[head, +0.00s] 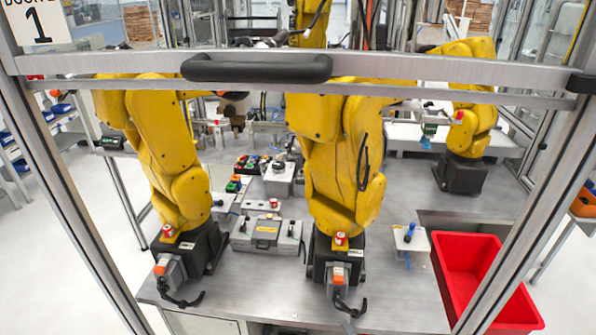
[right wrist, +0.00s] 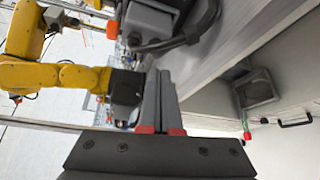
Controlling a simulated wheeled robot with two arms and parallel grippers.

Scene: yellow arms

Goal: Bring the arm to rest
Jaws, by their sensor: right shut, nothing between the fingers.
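My right gripper (right wrist: 160,74) shows in the right wrist view, its two long grey fingers side by side with red pieces at their base. The fingers are closed together and hold nothing. I cannot make out either of my grippers in the head view. My left gripper is not in view.
A metal-framed door with a black handle (head: 258,68) crosses the front in the head view. Behind it, yellow arms (head: 335,165) stand on a grey table (head: 395,290) with a red bin (head: 448,262). A yellow arm (right wrist: 55,78) is left of my fingers in the wrist view.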

